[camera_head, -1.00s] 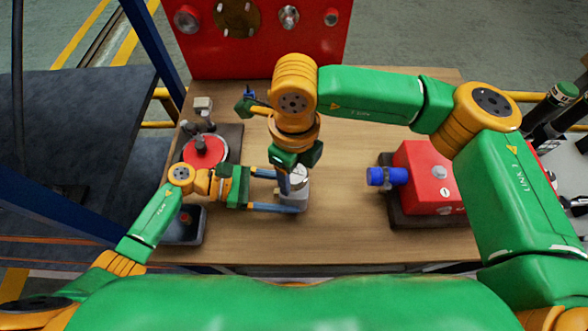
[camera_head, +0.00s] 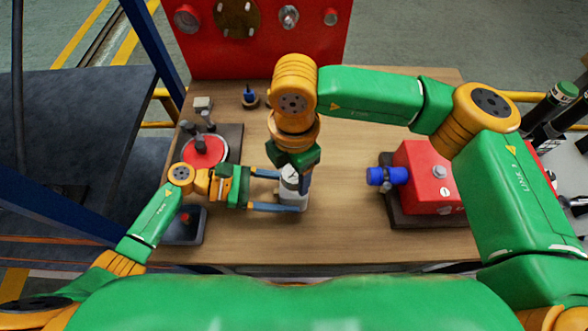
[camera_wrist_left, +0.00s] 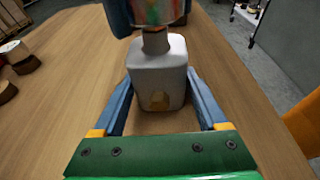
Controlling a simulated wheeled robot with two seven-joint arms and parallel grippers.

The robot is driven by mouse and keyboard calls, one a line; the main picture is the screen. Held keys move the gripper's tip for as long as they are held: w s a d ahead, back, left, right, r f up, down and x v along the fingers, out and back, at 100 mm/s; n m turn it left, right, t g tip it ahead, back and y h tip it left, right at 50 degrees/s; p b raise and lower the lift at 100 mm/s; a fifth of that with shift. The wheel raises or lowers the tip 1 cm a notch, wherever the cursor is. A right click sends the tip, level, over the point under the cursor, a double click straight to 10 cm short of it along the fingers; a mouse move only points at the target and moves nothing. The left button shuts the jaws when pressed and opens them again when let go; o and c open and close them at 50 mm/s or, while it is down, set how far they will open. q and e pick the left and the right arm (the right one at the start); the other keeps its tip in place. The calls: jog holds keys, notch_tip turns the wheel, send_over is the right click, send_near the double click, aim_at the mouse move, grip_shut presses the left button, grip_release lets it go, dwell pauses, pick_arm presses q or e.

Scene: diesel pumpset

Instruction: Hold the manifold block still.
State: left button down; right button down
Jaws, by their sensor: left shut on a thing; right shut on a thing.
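The manifold block (camera_head: 293,199) is a pale grey block standing upright on the wooden table. It also shows in the left wrist view (camera_wrist_left: 157,72), with a round tan spot low on its near face. My left gripper (camera_head: 288,191) comes in from the left and is shut on the block, one blue finger on each side (camera_wrist_left: 160,92). My right gripper (camera_head: 292,177) points down over the block and is shut on a silvery fitting (camera_head: 289,171) at its top.
A red box with a blue cylinder (camera_head: 384,176) stands at the right. A red round part (camera_head: 204,151) on a dark base and a dark tray (camera_head: 184,228) are at the left. A small blue-topped part (camera_head: 249,97) stands at the back. The table's front right is clear.

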jog(key=shift+f+m, duration=0.1)
jog(key=shift+m, duration=0.2)
jog(key=shift+c, duration=0.4)
grip_release()
